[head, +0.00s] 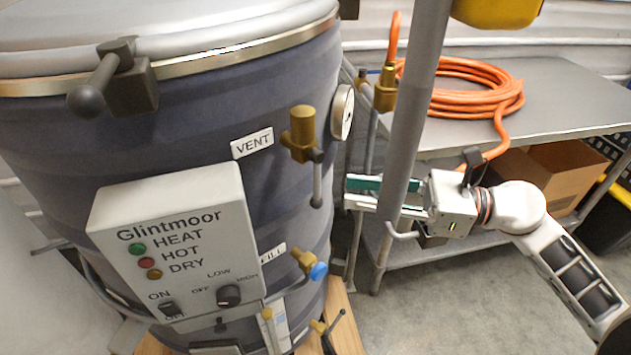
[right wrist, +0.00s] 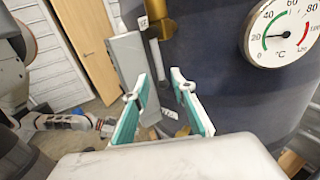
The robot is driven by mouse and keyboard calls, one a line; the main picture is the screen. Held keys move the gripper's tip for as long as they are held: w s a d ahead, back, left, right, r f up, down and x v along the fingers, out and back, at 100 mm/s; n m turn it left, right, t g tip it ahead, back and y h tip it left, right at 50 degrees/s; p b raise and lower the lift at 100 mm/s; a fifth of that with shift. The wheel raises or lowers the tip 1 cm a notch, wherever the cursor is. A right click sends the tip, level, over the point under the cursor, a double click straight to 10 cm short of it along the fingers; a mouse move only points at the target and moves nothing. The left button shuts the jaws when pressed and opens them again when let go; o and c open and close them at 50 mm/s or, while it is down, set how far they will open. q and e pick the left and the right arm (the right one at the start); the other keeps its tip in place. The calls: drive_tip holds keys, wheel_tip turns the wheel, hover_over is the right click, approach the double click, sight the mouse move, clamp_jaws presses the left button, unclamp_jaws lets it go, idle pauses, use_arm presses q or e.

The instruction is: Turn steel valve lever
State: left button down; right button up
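The steel lever (head: 317,185) hangs down from the brass vent valve (head: 302,135) on the side of the dark blue drum (head: 215,120). In the right wrist view, the lever (right wrist: 158,60) shows below the brass fitting (right wrist: 154,14), just beyond my fingertips. My right gripper (head: 348,192) is to the right of the lever in the head view. Its green-padded fingers are apart with nothing between them; contact with the lever cannot be told. My left gripper (right wrist: 105,127) seems to show small at the left of the right wrist view, its fingers unclear.
A grey upright pole (head: 410,110) crosses in front of my right gripper in the head view. A round dial gauge (head: 342,112) sits right of the vent valve. A control box (head: 180,240) and a blue-handled valve (head: 312,265) are lower. A cart (head: 560,90) carries an orange hose (head: 470,90).

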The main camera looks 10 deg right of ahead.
sight(317, 197)
drive_tip(key=p+x, duration=0.2)
drive_tip(key=x, duration=0.4)
drive_tip(key=shift+w+a+r, duration=0.1)
drive_tip(key=shift+a+r, duration=0.05)
drive_tip(key=shift+a, duration=0.15)
drive_tip(key=shift+w+a, duration=0.2)
drive_tip(key=shift+a, duration=0.35)
clamp_jaws()
